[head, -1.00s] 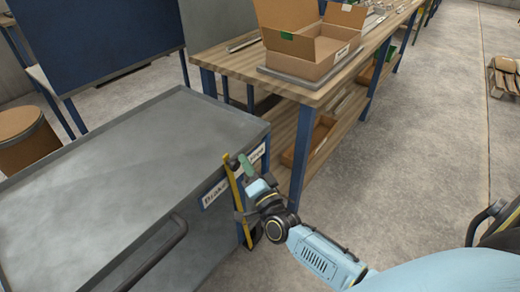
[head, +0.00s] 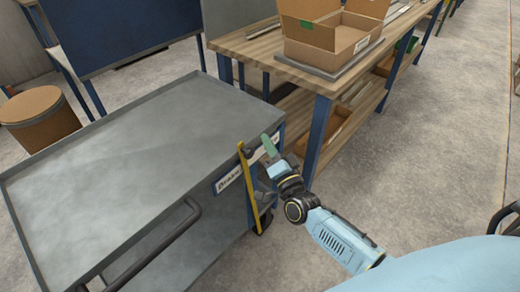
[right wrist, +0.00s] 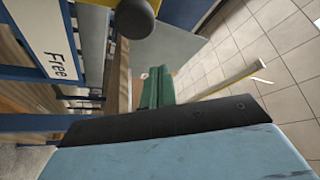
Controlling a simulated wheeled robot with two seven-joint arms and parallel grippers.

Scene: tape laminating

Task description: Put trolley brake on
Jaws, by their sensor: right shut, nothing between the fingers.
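The grey trolley (head: 130,150) fills the left of the head view. A yellow brake lever (head: 251,200) with a dark knob (head: 241,147) stands at its near right corner, leaning slightly left at the top. A white label (head: 228,181) that seems to read "Brake" is left of the lever. A "Free" label (right wrist: 57,52) shows in the right wrist view, as does the knob (right wrist: 135,18). My right gripper (head: 268,146) is shut and empty, its green fingertips (right wrist: 157,88) just right of the knob, apparently apart from it. My left gripper is out of view.
A wooden workbench (head: 240,44) with an open cardboard box (head: 315,47) stands behind the trolley. A brown drum (head: 40,120) and a blue panel (head: 115,30) are at the back left.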

